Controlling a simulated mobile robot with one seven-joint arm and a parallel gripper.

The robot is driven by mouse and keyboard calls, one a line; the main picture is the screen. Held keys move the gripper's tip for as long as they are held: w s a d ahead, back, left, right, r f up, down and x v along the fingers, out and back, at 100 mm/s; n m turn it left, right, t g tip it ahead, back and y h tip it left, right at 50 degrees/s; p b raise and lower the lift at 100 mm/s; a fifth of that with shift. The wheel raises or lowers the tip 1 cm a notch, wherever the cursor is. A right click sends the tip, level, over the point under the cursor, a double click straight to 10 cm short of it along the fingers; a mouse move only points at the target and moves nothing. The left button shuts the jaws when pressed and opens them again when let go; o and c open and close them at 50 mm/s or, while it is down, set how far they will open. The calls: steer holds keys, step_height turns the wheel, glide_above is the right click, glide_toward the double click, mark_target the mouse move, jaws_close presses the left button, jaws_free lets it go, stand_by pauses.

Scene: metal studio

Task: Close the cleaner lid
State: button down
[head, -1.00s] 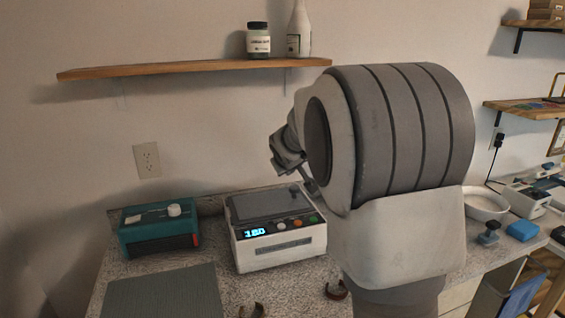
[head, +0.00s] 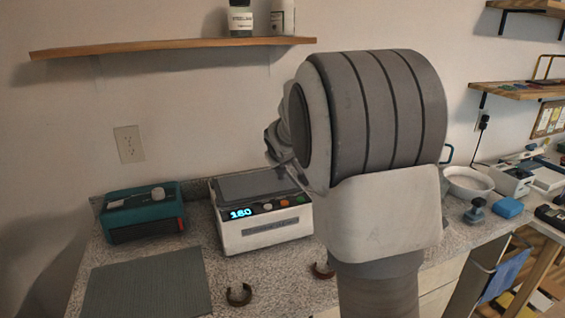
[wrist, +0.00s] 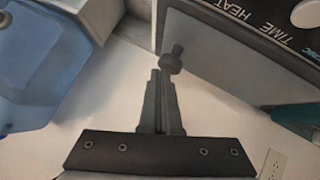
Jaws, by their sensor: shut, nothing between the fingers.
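The cleaner (head: 262,228) is a white box with a lit display and several buttons on its front, standing on the speckled counter. Its grey lid (head: 245,184) looks flat and down on the top in the head view; any small gap cannot be told. In the wrist view the grey lid (wrist: 235,58) lies beside the black control panel, with a dark knob (wrist: 171,59) at its edge. My gripper (wrist: 160,76) is shut and empty, its fingertips close to the knob; whether they touch is unclear. In the head view my arm hides most of the gripper and the cleaner's right side.
A teal device (head: 142,212) stands left of the cleaner. A grey mat (head: 148,284) and a brown ring (head: 239,295) lie in front. A white bowl (head: 468,182) is at the right. A wooden shelf (head: 170,46) hangs above. A blue object (wrist: 45,55) is close in the wrist view.

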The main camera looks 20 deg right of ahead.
steer(key=shift+s+d+f, duration=0.1)
steer(key=shift+s+f, duration=0.05)
steer(key=shift+f, duration=0.15)
steer(key=s+r+p, duration=0.4)
steer(key=s+r, duration=0.4)
steer(key=r, duration=0.4)
steer(key=s+a+f+g+y+p, duration=0.1)
steer(key=s+a, duration=0.3)
steer(key=s, duration=0.6)
steer(key=s+a+f+m+g+y+p, duration=0.1)
steer(key=s+a, duration=0.3)
steer(key=s, duration=0.6)
steer(key=s+a+f+m+g+y+p, duration=0.1)
steer(key=s+a, duration=0.3)
steer(key=s, duration=0.6)
steer(key=shift+s+a+f+g+y, duration=0.2)
steer(key=shift+a+f+g+y, duration=0.15)
steer(key=shift+f+g, duration=0.25)
